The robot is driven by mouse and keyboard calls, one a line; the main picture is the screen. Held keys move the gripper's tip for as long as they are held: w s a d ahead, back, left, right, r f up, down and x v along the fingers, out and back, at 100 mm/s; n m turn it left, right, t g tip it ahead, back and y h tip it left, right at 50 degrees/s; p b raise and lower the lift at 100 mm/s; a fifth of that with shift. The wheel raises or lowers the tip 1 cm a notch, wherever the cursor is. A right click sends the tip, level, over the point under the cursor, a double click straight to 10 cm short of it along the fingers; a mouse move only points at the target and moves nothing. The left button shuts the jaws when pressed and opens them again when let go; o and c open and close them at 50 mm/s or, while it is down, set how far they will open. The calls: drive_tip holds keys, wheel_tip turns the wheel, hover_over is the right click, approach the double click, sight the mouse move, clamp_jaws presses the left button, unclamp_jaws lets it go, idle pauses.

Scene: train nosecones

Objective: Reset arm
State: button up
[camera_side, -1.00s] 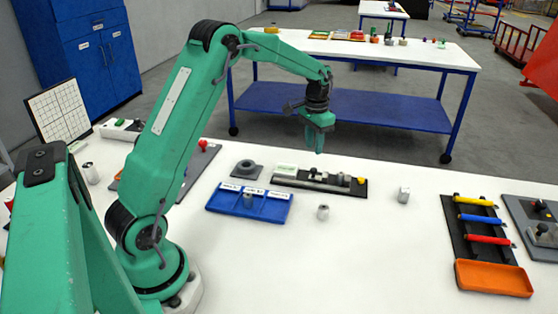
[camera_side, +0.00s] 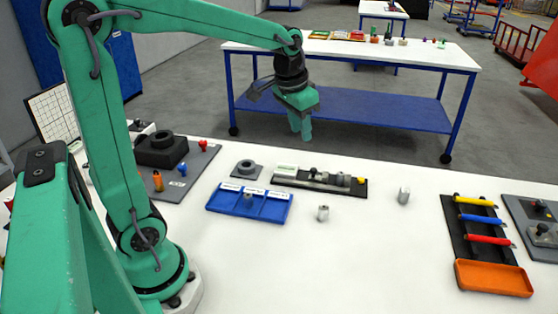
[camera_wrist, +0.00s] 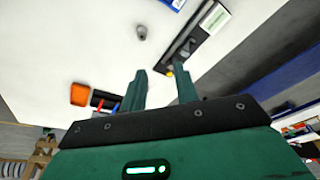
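My gripper (camera_side: 304,132) hangs in the air above the far side of the white worktable. In the wrist view its two fingers (camera_wrist: 161,72) stand apart with nothing between them. Another grey piece (camera_side: 403,195) stands further right. A third grey piece (camera_side: 248,199) sits in the blue tray (camera_side: 229,208), which has labelled compartments. In the wrist view a grey piece (camera_wrist: 141,33) lies beyond the fingers, and I cannot tell which one it is.
A black fixture (camera_side: 325,183) and a grey ring block (camera_side: 246,169) stand behind the tray. A rack with coloured handles (camera_side: 478,218) and an orange tray (camera_side: 493,278) are at the right. A black block (camera_side: 161,149) sits on a board at the left. The front middle table is clear.

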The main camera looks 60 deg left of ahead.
drive_tip(key=s+d+t, duration=0.1)
drive_tip(key=s+d, duration=0.2)
drive_tip(key=s, duration=0.5)
drive_tip(key=s+d+t, duration=0.1)
drive_tip(key=s+d, duration=0.2)
drive_tip(key=s, duration=0.5)
drive_tip(key=shift+t, duration=0.4)
